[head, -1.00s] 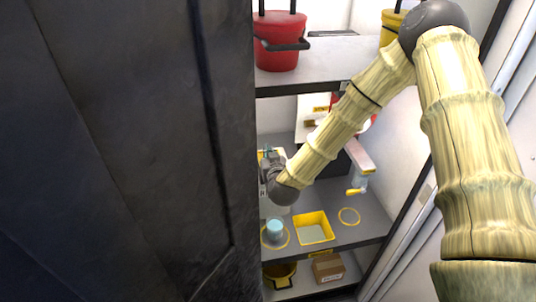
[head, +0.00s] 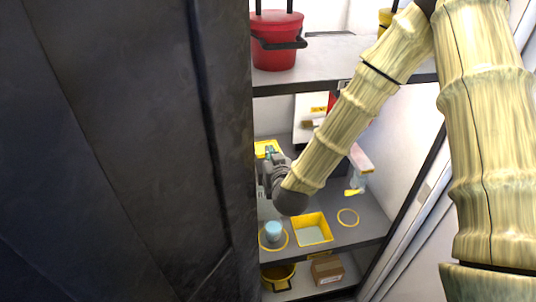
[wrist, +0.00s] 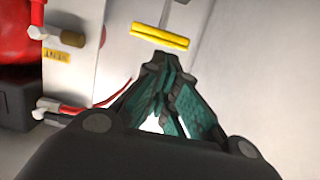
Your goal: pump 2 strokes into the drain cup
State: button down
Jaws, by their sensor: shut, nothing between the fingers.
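My gripper (head: 268,160) reaches into the cabinet bay over the lower shelf, partly cut off by the dark panel at left. In the wrist view its fingers (wrist: 160,64) are shut with nothing between them. A yellow crossbar (wrist: 160,36) on a thin grey rod, which looks like a pump handle, lies just beyond the fingertips, apart from them. A light blue cup (head: 273,230) stands upright inside a yellow ring at the shelf's front left. I cannot tell for sure that it is the drain cup. The pump body is mostly hidden behind my arm.
A brown vent knob (wrist: 72,39) and a red-handled valve (wrist: 50,106) sit left of my fingers. A dark panel (head: 110,150) blocks the left. A red bucket (head: 275,42) stands above.

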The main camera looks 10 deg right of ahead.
jog(key=shift+v, duration=1.15)
